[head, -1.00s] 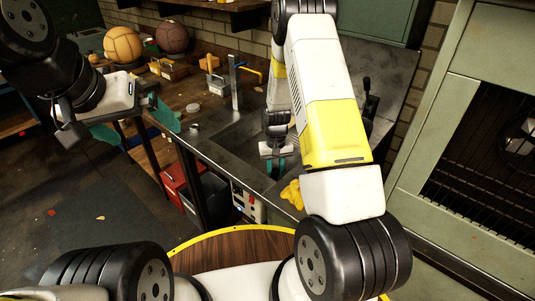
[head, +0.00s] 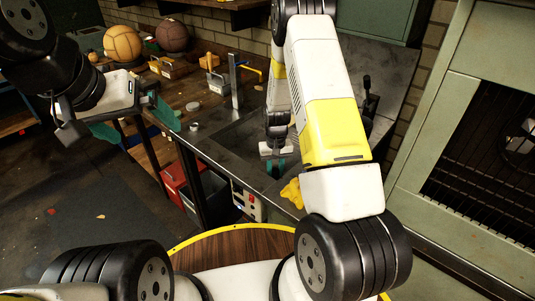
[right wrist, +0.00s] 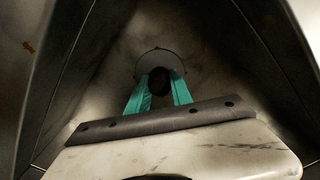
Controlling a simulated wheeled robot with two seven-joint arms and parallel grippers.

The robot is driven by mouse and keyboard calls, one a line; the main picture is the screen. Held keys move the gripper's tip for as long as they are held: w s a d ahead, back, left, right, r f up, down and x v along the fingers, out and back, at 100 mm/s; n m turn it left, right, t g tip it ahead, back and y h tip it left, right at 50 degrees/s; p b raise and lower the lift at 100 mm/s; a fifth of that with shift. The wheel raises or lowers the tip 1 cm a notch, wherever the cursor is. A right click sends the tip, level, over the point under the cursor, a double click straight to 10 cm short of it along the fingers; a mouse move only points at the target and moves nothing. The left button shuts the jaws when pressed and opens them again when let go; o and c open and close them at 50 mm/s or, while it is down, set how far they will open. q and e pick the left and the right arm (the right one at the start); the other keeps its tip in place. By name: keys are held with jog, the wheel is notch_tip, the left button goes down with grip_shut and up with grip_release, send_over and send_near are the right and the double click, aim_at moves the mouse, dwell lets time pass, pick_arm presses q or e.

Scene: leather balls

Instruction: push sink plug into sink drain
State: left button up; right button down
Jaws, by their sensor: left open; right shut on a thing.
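The sink plug (right wrist: 160,80) is a small dark round piece between the green fingertips of my right gripper (right wrist: 158,90) in the right wrist view. My right gripper is shut on it, inside the metal sink basin. A round drain outline (right wrist: 152,58) shows right behind the plug; I cannot tell whether the plug touches it. In the head view my right gripper (head: 276,168) reaches down into the sink (head: 228,145), and the plug and drain are hidden. My left gripper (head: 138,120) is open and empty, in the air left of the counter.
Steep basin walls (right wrist: 50,90) stand close around my right gripper. A tall faucet (head: 236,85) rises at the sink's back left. A yellow cloth-like thing (head: 292,192) lies at the front edge. Two balls (head: 122,43) sit at the counter's far left.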

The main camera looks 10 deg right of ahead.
aim_at(275, 169)
jog(key=shift+s+f, duration=0.2)
jog(key=shift+f, duration=0.55)
dwell(0.6)
jog(key=shift+w+r, duration=0.1)
jog(key=shift+r, duration=0.2)
jog(key=shift+w+r, duration=0.1)
jog(key=shift+r, duration=1)
jog(key=shift+r, duration=0.1)
jog(key=shift+r, duration=3.5)
